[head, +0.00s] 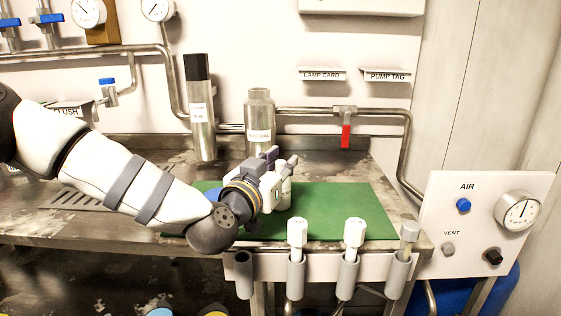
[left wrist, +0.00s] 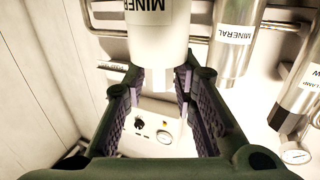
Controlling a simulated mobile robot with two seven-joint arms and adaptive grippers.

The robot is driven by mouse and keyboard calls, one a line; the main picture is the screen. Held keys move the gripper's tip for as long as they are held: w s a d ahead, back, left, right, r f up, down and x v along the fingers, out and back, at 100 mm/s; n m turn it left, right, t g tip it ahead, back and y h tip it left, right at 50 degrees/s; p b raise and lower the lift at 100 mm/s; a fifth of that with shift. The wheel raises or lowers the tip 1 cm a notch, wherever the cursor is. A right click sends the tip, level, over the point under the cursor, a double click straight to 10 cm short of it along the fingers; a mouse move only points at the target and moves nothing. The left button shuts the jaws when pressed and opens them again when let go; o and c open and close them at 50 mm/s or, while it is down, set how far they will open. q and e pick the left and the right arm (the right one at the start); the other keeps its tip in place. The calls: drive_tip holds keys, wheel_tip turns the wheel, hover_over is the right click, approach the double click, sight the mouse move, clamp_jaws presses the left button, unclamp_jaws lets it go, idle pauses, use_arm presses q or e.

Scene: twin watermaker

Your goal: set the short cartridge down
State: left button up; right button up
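The short cartridge (head: 276,194) is white and upright over the green mat (head: 345,205); I cannot tell whether its base touches the mat. My left gripper (head: 272,158) is at the cartridge. In the left wrist view the white cartridge (left wrist: 160,32), with a partly cut-off label, sits between the fingertips (left wrist: 161,82), and the pads lie against both its sides. The gripper looks shut on it. Part of the cartridge is hidden by the hand. My right gripper is not in view.
A tall black-capped steel housing (head: 200,120) and a shorter open steel housing (head: 259,125) stand behind the mat. Several holders (head: 295,278) line the bench's front edge, some with white-capped pieces. A gauge panel (head: 480,225) is at the right. The mat's right half is clear.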

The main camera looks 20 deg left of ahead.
use_arm(q)
drive_tip(key=shift+r, duration=0.15)
drive_tip(key=shift+s+r, duration=0.15)
drive_tip(key=shift+s, duration=0.1)
drive_tip(key=s+a+p, duration=0.1)
drive_tip(key=s, duration=1)
drive_tip(key=shift+s+a+p, duration=0.2)
drive_tip(key=shift+s+p, duration=0.05)
drive_tip(key=shift+p, duration=0.05)
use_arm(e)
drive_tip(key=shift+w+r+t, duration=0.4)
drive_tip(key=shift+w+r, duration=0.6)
